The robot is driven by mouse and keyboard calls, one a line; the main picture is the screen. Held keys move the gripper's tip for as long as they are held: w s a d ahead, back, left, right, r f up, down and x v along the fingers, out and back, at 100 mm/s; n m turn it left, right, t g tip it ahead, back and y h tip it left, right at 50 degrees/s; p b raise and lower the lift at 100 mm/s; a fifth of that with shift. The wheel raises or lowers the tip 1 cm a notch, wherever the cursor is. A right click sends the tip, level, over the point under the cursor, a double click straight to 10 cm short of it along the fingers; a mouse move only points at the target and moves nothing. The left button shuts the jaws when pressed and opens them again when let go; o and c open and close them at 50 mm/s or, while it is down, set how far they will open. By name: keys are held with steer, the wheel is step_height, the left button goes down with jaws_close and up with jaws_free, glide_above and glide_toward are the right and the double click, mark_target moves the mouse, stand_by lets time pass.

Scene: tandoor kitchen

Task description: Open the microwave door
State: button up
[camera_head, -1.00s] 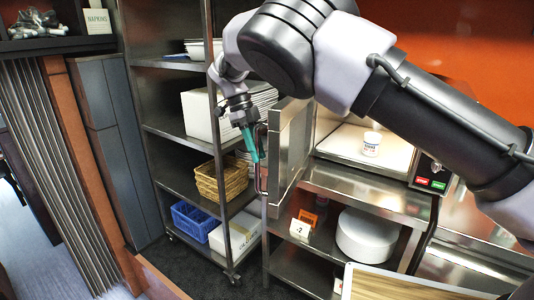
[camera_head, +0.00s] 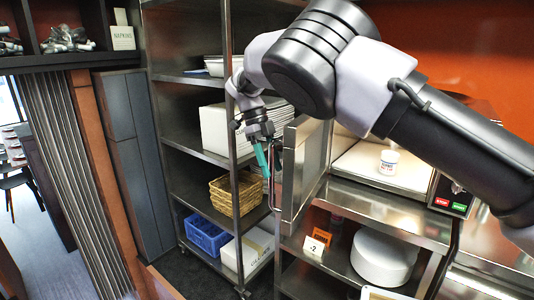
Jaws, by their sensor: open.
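The steel microwave door (camera_head: 308,165) stands swung wide open, its edge toward me. Its bar handle (camera_head: 275,182) is on the door's left side. The microwave's pale inside floor (camera_head: 352,165) is visible, with a small white cup (camera_head: 388,162) standing on it. The control panel (camera_head: 450,200) has red and green buttons. My gripper (camera_head: 262,160), with teal fingers, points down just left of the door, close to the handle. It is open; whether it touches the handle cannot be told. My arm hides the microwave's top.
A steel rack (camera_head: 185,140) stands behind my gripper, holding a wicker basket (camera_head: 236,193) and a blue crate (camera_head: 206,234). Below the microwave, a steel counter (camera_head: 375,208) has a shelf with white round items (camera_head: 383,258). Dark floor shows at lower left.

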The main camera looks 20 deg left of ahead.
steer(key=v, duration=1)
steer(key=shift+a, duration=0.1)
